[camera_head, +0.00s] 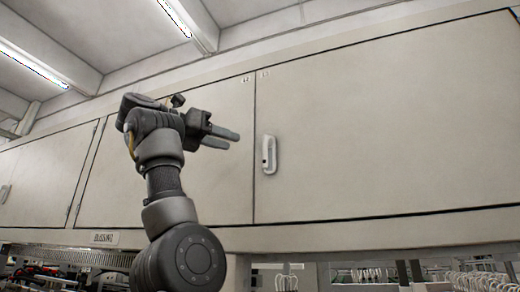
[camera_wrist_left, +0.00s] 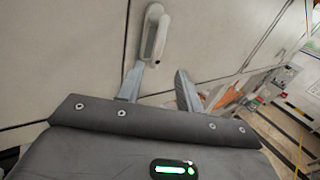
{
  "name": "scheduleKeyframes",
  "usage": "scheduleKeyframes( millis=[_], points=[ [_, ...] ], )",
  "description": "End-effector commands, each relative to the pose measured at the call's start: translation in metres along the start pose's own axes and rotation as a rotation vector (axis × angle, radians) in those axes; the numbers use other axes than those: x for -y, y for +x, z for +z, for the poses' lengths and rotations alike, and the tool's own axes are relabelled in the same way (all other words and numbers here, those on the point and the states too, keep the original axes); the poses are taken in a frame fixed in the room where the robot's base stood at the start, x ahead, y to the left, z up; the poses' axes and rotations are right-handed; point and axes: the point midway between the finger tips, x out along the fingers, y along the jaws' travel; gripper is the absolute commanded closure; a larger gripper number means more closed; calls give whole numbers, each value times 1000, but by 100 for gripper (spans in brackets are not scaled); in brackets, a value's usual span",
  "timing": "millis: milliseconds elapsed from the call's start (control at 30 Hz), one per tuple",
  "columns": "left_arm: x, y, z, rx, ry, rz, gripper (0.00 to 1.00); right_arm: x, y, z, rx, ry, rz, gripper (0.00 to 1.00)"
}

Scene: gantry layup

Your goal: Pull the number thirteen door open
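A wide pale cabinet door (camera_head: 390,120) fills the right of the head view and looks closed. A white upright handle (camera_head: 269,154) sits near its left edge; it also shows in the left wrist view (camera_wrist_left: 154,33). Small labels flank the seam at the top, too small to read surely. My left gripper (camera_head: 233,141) is left of the handle in the head view, fingers pointing toward it. In the left wrist view the left gripper (camera_wrist_left: 160,69) has its fingers apart and nothing between them; the handle lies just beyond the fingertips. My right gripper is out of view.
Another closed door (camera_head: 225,185) adjoins on the left, behind my left arm. A further door with a handle (camera_head: 4,193) is at the far left. A ledge (camera_head: 370,233) runs below the doors, with racks and cables underneath.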

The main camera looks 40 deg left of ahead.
Motion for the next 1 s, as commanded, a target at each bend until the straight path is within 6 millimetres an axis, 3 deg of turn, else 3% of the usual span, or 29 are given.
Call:
scheduleKeyframes(
  millis=[300,533,700,1000],
  points=[
    [1,58,8,-3,1,-2,64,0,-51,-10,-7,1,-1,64],
    [2,88,4,-3,2,-4,64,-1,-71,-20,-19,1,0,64],
    [2,99,1,-2,2,-4,64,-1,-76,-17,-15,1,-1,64],
    [2,100,0,-1,2,-4,65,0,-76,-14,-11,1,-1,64]
  ],
)
